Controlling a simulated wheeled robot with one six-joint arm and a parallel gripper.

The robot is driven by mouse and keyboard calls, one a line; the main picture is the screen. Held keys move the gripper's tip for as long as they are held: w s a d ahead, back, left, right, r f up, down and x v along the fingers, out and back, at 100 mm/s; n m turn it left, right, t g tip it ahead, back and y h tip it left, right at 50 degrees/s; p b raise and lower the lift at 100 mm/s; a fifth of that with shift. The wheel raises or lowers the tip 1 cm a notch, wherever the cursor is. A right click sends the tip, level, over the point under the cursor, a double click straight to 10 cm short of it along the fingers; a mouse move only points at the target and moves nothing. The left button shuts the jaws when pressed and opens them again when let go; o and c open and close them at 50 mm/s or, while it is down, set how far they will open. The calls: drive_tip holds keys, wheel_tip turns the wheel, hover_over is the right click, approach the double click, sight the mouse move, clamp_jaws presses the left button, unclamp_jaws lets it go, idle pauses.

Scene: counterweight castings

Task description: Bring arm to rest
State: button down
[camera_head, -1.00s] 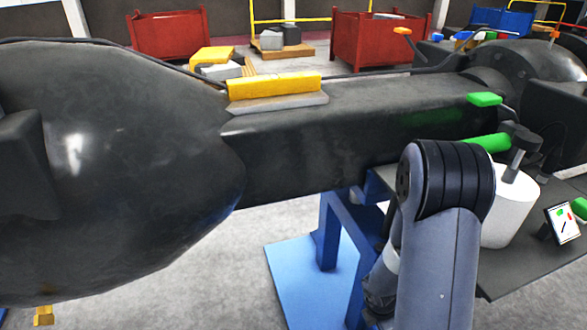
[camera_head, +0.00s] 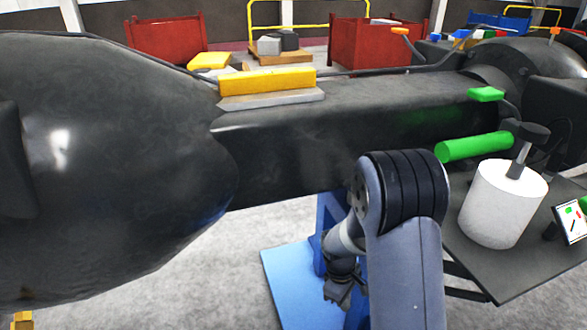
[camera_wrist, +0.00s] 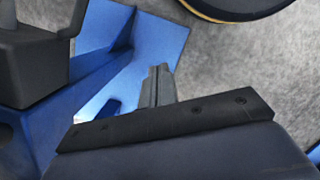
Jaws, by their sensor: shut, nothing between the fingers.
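My arm rises from the bottom of the head view and bends at a black-banded elbow in front of the dark casting (camera_head: 330,130). My gripper (camera_head: 338,296) hangs low just left of my arm link, in front of the blue stand (camera_head: 290,275). In the wrist view my gripper (camera_wrist: 160,78) has its fingers together with nothing between them. The blue stand (camera_wrist: 160,45) and grey floor show beyond it there. The gripper appears clear of the casting; its exact gap to the stand cannot be told.
A dark side table (camera_head: 500,270) at right holds a white cylinder (camera_head: 500,205) and a small tablet (camera_head: 570,222). A green bar (camera_head: 472,147) reaches left above it. A yellow block (camera_head: 267,81) lies on the casting. Red bins (camera_head: 375,45) stand behind. Bare floor shows at lower left.

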drive_tip(key=p+v, duration=0.1)
drive_tip(key=v, duration=0.9)
drive_tip(key=shift+w+f, duration=0.1)
drive_tip(key=shift+w, duration=0.05)
